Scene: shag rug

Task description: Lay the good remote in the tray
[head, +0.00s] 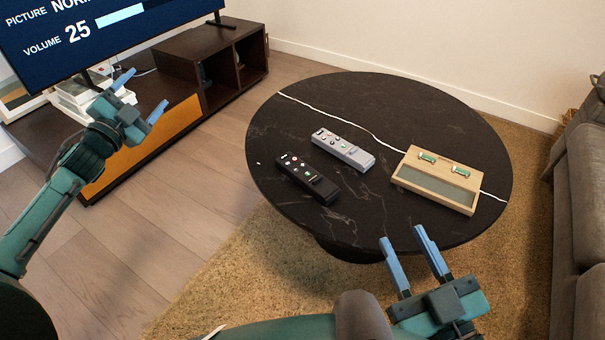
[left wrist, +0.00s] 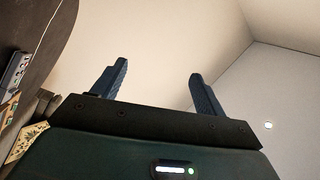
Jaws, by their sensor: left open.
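A black remote (head: 307,178) and a light grey remote (head: 343,150) lie side by side on the round black table, buttons up. The frames do not show which is the good one. The wooden tray (head: 425,194) sits to their right. Its large grey-lined compartment is empty, and two small green and silver pieces (head: 428,157) that look like batteries lie along its back strip. My left gripper (head: 146,90) is open and empty, left of the table; its spread fingers show in the left wrist view (left wrist: 158,90). My right gripper (head: 402,236) is open and empty at the table's near edge.
The table (head: 285,125) has bare surface around the remotes. A TV (head: 110,30) reading volume 25 stands on a wooden cabinet (head: 185,65) at the left. A grey sofa (head: 582,190) is at the right. A tan rug (head: 250,260) lies under the table.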

